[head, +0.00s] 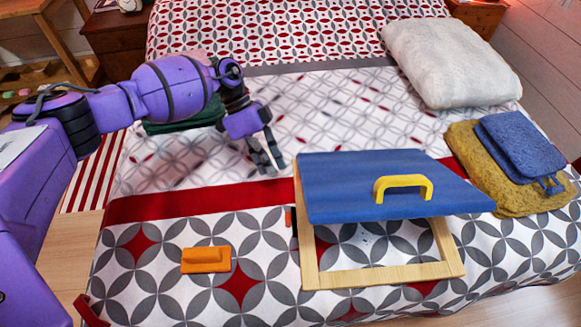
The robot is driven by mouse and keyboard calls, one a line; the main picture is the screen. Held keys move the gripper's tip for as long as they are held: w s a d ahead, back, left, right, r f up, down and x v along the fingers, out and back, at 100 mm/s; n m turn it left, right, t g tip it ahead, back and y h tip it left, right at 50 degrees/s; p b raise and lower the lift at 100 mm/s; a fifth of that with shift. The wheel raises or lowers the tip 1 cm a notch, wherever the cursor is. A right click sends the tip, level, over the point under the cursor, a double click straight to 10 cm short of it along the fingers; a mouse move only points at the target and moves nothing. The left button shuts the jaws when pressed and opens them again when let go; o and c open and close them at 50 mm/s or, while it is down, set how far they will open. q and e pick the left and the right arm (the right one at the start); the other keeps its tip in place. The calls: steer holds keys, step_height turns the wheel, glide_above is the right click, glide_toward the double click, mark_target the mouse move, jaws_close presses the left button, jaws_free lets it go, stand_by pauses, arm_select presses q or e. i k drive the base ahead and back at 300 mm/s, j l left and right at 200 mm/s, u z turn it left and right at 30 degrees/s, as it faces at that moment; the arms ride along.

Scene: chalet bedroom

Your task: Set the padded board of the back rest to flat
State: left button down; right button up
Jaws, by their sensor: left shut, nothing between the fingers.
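The back rest stands on the bed. Its blue padded board (335,195) is raised at a tilt above a light wooden frame (385,276), with a gap between them at the near side. A yellow handle (404,182) arches up from the board's top. My left gripper (267,166) is shut and empty, pointing down over the bed just left of the board's far left corner, apart from it. An orange bit (288,217) shows at the frame's left side. My right gripper is not in view.
An orange block (206,260) lies on the bed at the left front. A white pillow (450,62) lies at the back right. A mustard cloth (475,160) with a folded blue item (520,145) lies right of the board. Something dark green (180,126) lies behind my left arm.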

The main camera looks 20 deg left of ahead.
mark_target(340, 187)
steer(key=k, duration=1)
